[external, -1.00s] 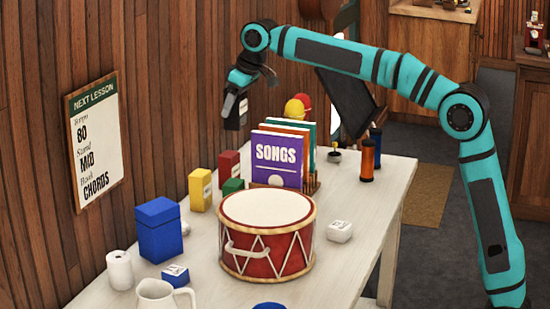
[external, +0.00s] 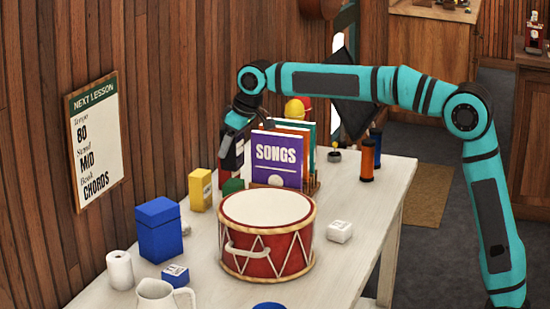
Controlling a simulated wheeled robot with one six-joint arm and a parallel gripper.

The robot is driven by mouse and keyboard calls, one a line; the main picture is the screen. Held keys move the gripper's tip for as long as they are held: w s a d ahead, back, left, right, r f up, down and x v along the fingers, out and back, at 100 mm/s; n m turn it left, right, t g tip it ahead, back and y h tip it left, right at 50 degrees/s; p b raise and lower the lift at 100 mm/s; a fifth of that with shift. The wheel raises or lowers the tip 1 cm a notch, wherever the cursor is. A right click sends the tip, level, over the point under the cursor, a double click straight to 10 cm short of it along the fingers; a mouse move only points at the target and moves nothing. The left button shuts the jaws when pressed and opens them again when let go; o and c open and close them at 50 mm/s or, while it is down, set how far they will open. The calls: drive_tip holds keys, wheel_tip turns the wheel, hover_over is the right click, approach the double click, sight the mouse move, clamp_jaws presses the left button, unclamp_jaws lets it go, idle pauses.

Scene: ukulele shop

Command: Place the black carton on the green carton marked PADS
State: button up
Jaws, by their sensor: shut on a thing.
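My gripper (external: 236,132) is shut on the black carton (external: 231,156), which hangs below it, left of the song books. The small green carton (external: 233,186) stands on the table, just below the black carton in this view. Its marking is too small to read here. I cannot tell whether the black carton touches anything or how far above the green carton it is.
The purple SONGS book (external: 277,160) and other books stand close on the right in a wooden rack. A yellow carton (external: 200,190) stands left. A red drum (external: 267,240) is in front. A red carton beside the green one is mostly hidden.

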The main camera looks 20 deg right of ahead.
sight(230, 159)
drive_tip(key=shift+f, duration=2.1)
drive_tip(key=shift+f, duration=0.1)
drive_tip(key=o, duration=1)
drive_tip(key=shift+o, duration=0.2)
drive_tip(key=v, duration=1.2)
